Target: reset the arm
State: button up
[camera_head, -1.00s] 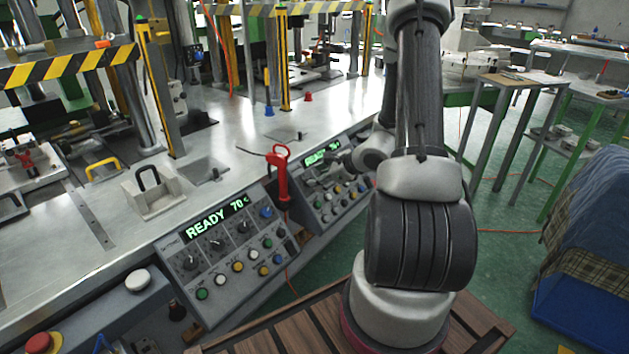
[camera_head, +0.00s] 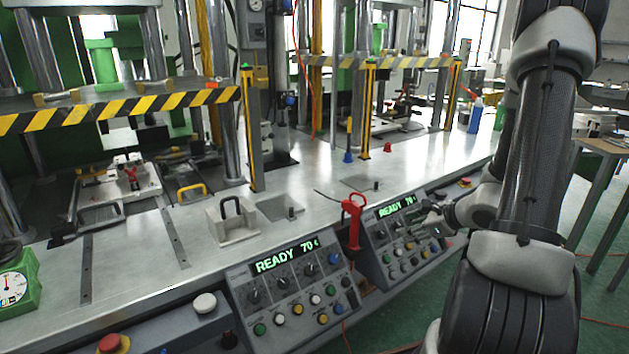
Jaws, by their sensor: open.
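My arm stands at the right of the head view, with its dark upper links in front of the bench. My gripper (camera_head: 432,217) is small in the picture, at the end of the wrist that reaches left, in front of or above the right control panel (camera_head: 388,232). It is open and nothing shows between its fingers. Whether it touches the panel cannot be told. The right panel's display reads READY, with part of the number hard to read. The left control panel (camera_head: 262,282) reads READY 70.
A red-handled tool (camera_head: 353,212) stands between the panels. A grey block with a black handle (camera_head: 230,220), a yellow handle (camera_head: 191,190) and a green gauge (camera_head: 14,284) are on the metal bench (camera_head: 135,275). Striped barriers (camera_head: 120,106) cross the presses.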

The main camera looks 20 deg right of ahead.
jog(key=s+a+r+n+g+y, duration=0.2)
jog(key=s+a+r+n+g, duration=0.15)
jog(key=s+n, duration=0.35)
jog(key=s+a+r+n+g+y, duration=0.1)
jog(key=s+a+r+n+g, duration=0.25)
jog(key=s+n, duration=0.4)
jog(key=s+a+r+n+t+h, duration=0.1)
jog(key=s+r+n+h, duration=0.2)
jog(key=r+n, duration=0.3)
jog(key=s+a+r+n+t+h, duration=0.1)
jog(key=s+a+r+n+h, duration=0.1)
jog(key=r+n, duration=0.4)
notch_tip(320, 180, up, 6)
jog(key=s+h, duration=0.1)
jog(key=s, duration=0.1)
jog(key=shift+s+f, duration=0.15)
jog(key=shift+s, duration=0.25)
jog(key=shift+a, duration=0.1)
